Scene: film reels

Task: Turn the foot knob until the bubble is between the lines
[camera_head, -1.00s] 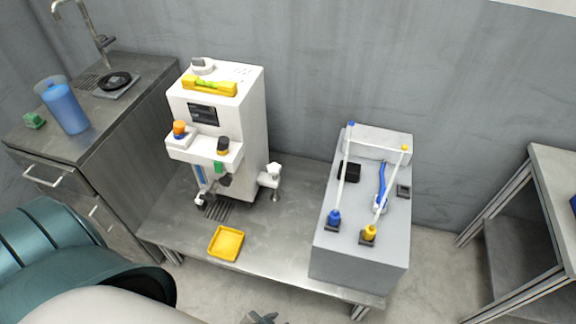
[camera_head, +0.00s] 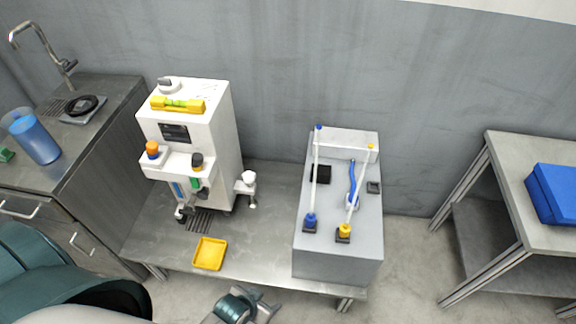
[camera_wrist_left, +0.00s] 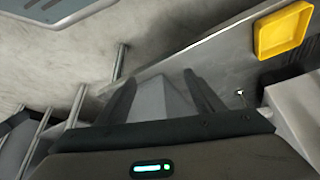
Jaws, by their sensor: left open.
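The white machine (camera_head: 215,130) stands on the metal bench, with a yellow spirit level (camera_head: 178,105) on its top. The level's green vial shows, but the bubble and lines are too small to read. A white foot knob (camera_head: 249,178) sticks out low on the machine's right side, above the bench. My left gripper (camera_head: 262,302) is at the bottom of the head view, in front of the bench's front edge, apart from the machine and knob. Its two fingers show spread and empty in the left wrist view (camera_wrist_left: 160,90). My right gripper is not in view.
A yellow tray (camera_head: 209,254) lies near the bench's front edge. A grey box (camera_head: 338,252) with blue and yellow fittings stands on the bench's right. A sink counter (camera_head: 100,120) is at left; a table with a blue box (camera_head: 556,194) is at right. Bench between machine and grey box is clear.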

